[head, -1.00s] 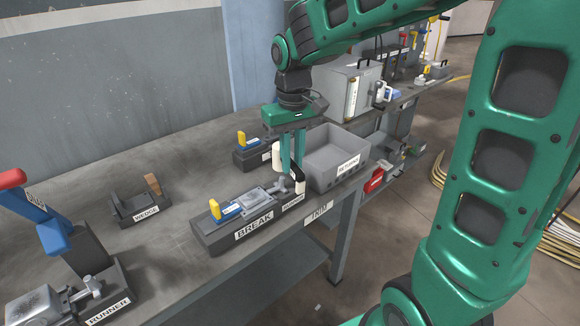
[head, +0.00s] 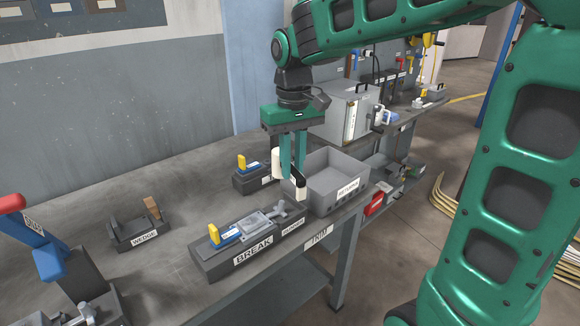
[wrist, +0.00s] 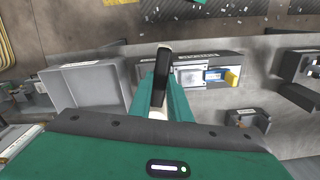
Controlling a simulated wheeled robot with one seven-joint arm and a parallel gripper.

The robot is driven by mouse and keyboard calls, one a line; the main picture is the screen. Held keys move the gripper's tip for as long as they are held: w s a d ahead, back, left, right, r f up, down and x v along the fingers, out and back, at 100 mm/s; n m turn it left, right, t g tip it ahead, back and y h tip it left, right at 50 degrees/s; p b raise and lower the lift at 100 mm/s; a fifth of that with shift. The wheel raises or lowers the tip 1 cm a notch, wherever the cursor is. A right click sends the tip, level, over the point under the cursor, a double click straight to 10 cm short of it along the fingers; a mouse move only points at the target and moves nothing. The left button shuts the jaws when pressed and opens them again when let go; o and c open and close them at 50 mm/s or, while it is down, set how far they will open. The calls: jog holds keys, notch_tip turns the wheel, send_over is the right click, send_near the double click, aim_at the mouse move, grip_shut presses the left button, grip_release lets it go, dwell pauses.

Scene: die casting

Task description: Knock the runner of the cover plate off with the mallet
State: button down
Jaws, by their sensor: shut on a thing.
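The cover plate (head: 256,221), a flat grey casting, lies in the dark BREAK fixture (head: 215,263) under a yellow-handled clamp (head: 222,235). Its runner (head: 281,209) is a grey branched piece at the fixture's right end, by the RUNNER label; I cannot tell whether it is still joined. My gripper (head: 292,172) is shut on the mallet, which has a black part (head: 291,180) and white ends. The mallet hangs above and just behind the runner, apparently apart from it. In the wrist view the mallet (wrist: 160,82) points away between the fingers and hides the runner's end.
Behind is another dark fixture with a yellow handle (head: 241,162). A WEDGE holder (head: 128,232) and a blue-and-red lever tool (head: 50,245) are at left. Bare bench lies between.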

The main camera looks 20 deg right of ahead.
jog(key=shift+r, duration=2.3)
